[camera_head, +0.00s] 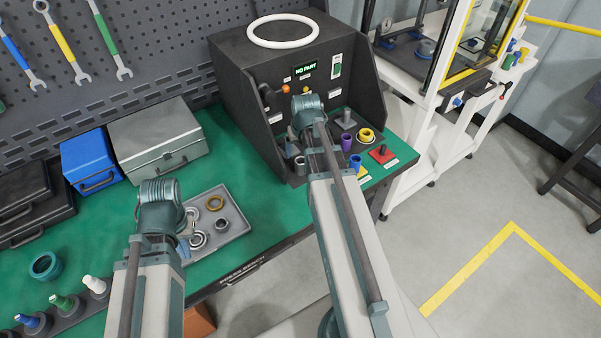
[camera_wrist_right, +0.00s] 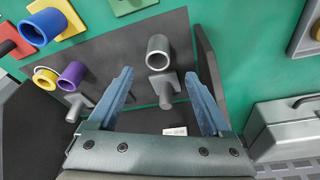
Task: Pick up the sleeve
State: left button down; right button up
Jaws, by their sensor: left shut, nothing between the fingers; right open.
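A grey hollow sleeve (camera_wrist_right: 158,50) stands in the right wrist view beside a grey block (camera_wrist_right: 165,84). In the head view a grey round part that looks like it (camera_head: 300,163) shows just below my right gripper. My right gripper (camera_wrist_right: 159,75) is open and empty, its two blue fingers spread on either side of the sleeve's line, without visible contact. In the head view the right gripper (camera_head: 299,136) hangs in front of the tester, its fingers partly hidden. My left gripper (camera_head: 187,226) is shut and empty near the grey tray.
The black tester (camera_head: 260,75) reads NO PART. Its side walls flank the right gripper. A tray (camera_head: 232,214) holds several rings.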

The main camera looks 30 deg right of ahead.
aim_at(301, 162)
pick_arm(q)
jog(key=shift+f+b, duration=0.9)
jog(key=shift+f, duration=0.55)
pick_arm(e)
jog(key=shift+x, duration=1.5)
pick_arm(q)
notch_tip(301, 162, down, 5)
jog(key=b, duration=0.5)
pick_arm(e)
jog(key=x, duration=0.5)
jog(key=shift+d+f, duration=0.15)
jog(key=shift+f, duration=0.05)
jog(key=shift+r, duration=0.15)
jog(key=shift+c, duration=0.3)
grip_shut()
